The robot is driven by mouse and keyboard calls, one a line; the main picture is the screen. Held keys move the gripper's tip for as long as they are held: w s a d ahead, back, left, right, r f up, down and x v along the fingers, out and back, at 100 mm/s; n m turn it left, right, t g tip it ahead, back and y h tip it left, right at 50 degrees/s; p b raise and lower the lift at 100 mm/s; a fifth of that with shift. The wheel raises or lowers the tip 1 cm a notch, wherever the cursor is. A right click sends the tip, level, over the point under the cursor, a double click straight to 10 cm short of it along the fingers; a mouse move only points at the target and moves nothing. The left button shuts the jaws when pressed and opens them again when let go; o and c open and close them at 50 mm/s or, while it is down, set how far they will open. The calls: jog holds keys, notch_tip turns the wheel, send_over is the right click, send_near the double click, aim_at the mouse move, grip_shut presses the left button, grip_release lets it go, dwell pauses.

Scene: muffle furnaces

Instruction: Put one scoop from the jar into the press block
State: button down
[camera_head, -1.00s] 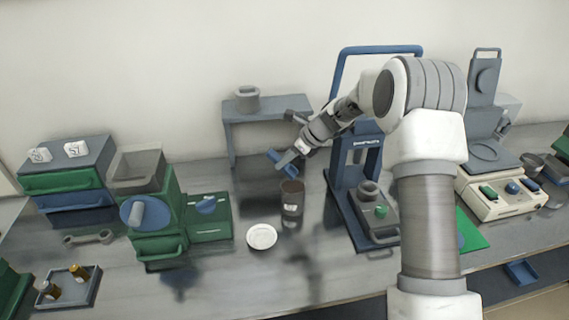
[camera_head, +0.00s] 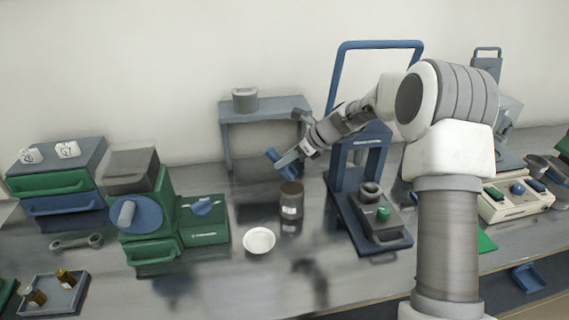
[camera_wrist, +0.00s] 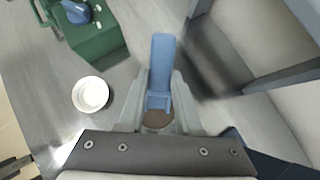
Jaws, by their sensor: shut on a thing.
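My gripper (camera_head: 302,150) is shut on a blue scoop (camera_head: 281,161). The scoop also shows in the wrist view (camera_wrist: 161,62), pointing away from the fingers. The jar (camera_head: 291,205) is dark brown with a pale label and stands upright on the bench. The scoop is above the jar, a little to its left, and apart from it. The jar's brown top shows between the fingers in the wrist view (camera_wrist: 157,119). What the scoop holds cannot be seen. A grey block (camera_head: 368,190), seemingly the press block, sits on the blue press (camera_head: 336,180) right of the jar.
A white dish (camera_head: 259,241) lies in front of the jar. Green boxes (camera_head: 203,222) stand to the left. A grey stand (camera_head: 268,111) with a grey pot (camera_head: 245,99) is behind. The bench front is clear near the dish.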

aim_at(282, 173)
jog(key=shift+f, duration=0.25)
jog(key=shift+f+b, duration=1.65)
jog(key=shift+b, duration=0.25)
jog(key=shift+s+d+f+b, duration=0.1)
jog(key=shift+d+f+b, duration=0.1)
jog(key=shift+f+b, duration=0.3)
jog(key=shift+s+d+f+b, duration=0.1)
jog(key=shift+d+f+b, duration=0.1)
jog(key=shift+f+b, duration=0.25)
jog(key=shift+r+p, duration=0.25)
jog(key=shift+p, duration=0.55)
jog(key=shift+f+g+h+p, duration=0.15)
jog(key=shift+g+h+p, duration=0.25)
jog(key=shift+p, duration=0.65)
jog(key=shift+w+a+g+h+p, duration=0.1)
jog(key=shift+a+g+h+p, duration=0.2)
jog(key=shift+h+p, duration=0.85)
jog(key=shift+w+a+g+h+p, duration=0.1)
jog(key=shift+a+g+h+p, duration=0.2)
jog(key=shift+p, duration=1.65)
jog(key=shift+w+a+h+p, duration=0.2)
jog(key=shift+h+p, duration=0.55)
jog(key=shift+p, duration=1.55)
jog(key=shift+a+g+h+p, duration=0.1)
jog(key=shift+g+h+p, duration=0.45)
jog(key=shift+p, duration=0.3)
